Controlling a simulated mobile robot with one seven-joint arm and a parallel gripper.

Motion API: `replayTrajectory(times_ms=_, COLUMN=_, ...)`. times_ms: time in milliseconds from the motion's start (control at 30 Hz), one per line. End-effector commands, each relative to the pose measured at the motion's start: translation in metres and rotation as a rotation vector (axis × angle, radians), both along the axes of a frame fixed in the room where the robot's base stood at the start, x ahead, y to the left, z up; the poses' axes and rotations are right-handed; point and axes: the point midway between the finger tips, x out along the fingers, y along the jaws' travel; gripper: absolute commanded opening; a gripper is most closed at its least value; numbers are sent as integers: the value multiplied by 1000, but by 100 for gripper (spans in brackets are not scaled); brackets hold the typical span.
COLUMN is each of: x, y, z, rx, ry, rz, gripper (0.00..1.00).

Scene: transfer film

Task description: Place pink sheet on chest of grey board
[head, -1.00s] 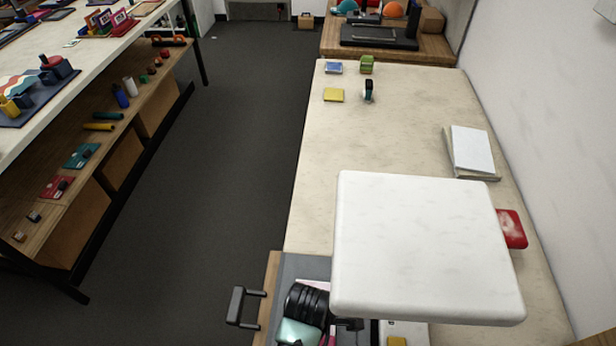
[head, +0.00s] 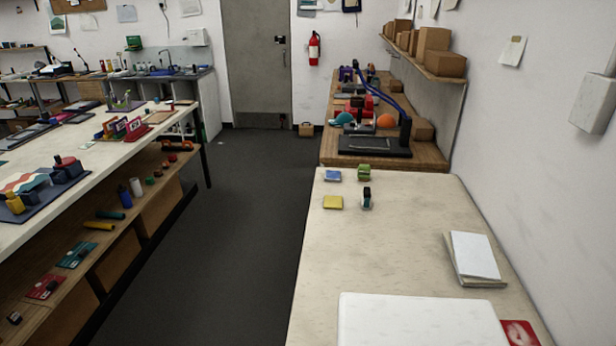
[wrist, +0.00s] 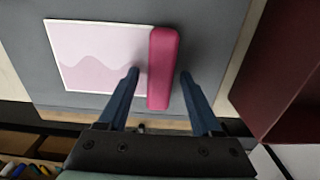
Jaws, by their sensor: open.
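In the wrist view, a pale pink sheet (wrist: 98,62) with a wavy darker pink print lies on a grey board (wrist: 205,45). A thick crimson bar (wrist: 164,65) runs along the sheet's right edge. My gripper (wrist: 160,75) is open, with its two blue fingers on either side of the bar in the picture. I cannot tell whether the fingers are level with the bar or still above it. Nothing is held. The head view shows neither the sheet, the grey board nor my gripper.
In the wrist view, a dark red box-like thing (wrist: 285,75) stands close on the right. In the head view, the pale table (head: 410,245) carries a yellow pad (head: 333,202), small items and a white paper stack (head: 472,257). A shelf unit stands left across the aisle.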

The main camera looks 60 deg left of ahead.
Motion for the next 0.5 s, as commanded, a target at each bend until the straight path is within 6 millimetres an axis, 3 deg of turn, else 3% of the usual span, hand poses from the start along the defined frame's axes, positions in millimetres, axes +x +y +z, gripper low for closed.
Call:
replayTrajectory(times_ms=167, x=1, y=1, z=13, rx=2, ry=-3, rz=0, gripper=66)
replayTrajectory(times_ms=500, x=1, y=1, z=65, rx=2, ry=-3, rz=0, gripper=66)
